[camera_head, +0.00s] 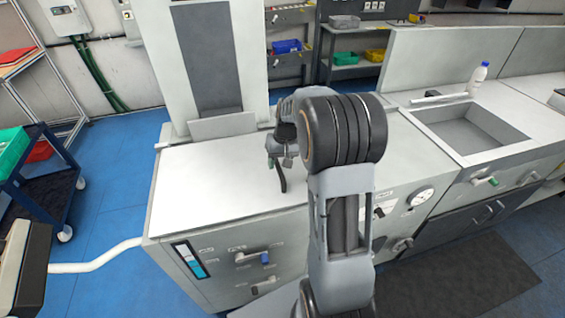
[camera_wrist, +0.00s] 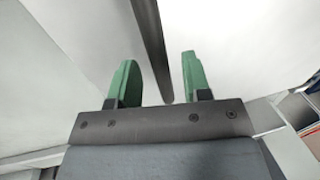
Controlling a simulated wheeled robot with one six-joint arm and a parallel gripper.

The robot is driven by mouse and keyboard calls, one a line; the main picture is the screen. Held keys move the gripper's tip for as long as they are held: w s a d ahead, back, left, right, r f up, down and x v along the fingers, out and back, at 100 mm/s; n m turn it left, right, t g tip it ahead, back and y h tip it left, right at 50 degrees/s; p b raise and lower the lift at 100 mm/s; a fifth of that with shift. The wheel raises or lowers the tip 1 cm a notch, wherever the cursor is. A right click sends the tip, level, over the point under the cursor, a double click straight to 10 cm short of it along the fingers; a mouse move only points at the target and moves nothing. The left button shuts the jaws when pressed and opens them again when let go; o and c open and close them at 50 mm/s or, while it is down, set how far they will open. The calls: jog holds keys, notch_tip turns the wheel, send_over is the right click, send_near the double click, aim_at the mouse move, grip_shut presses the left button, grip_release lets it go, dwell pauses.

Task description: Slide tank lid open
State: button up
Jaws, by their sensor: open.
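The tank (camera_head: 225,250) is a grey cabinet with a flat white top that I take to be its lid (camera_head: 210,185). A dark, thin bar (camera_head: 282,180), which looks like the lid's handle, stands out near the right part of this top. My gripper (camera_head: 280,160) is over the top beside this bar, partly hidden by my arm. In the wrist view my gripper (camera_wrist: 160,80) has its two green fingers apart. The dark bar (camera_wrist: 152,45) runs between them, with gaps showing on both sides. Whether the fingers touch the lid cannot be told.
A tall white panel (camera_head: 160,60) rises behind the tank. To the right is an open sink basin (camera_head: 470,130) with a white bottle (camera_head: 478,78) behind it. A blue cart (camera_head: 45,190) stands at the left.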

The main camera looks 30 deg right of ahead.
jog(key=shift+f, duration=0.15)
grip_shut()
dwell(0.4)
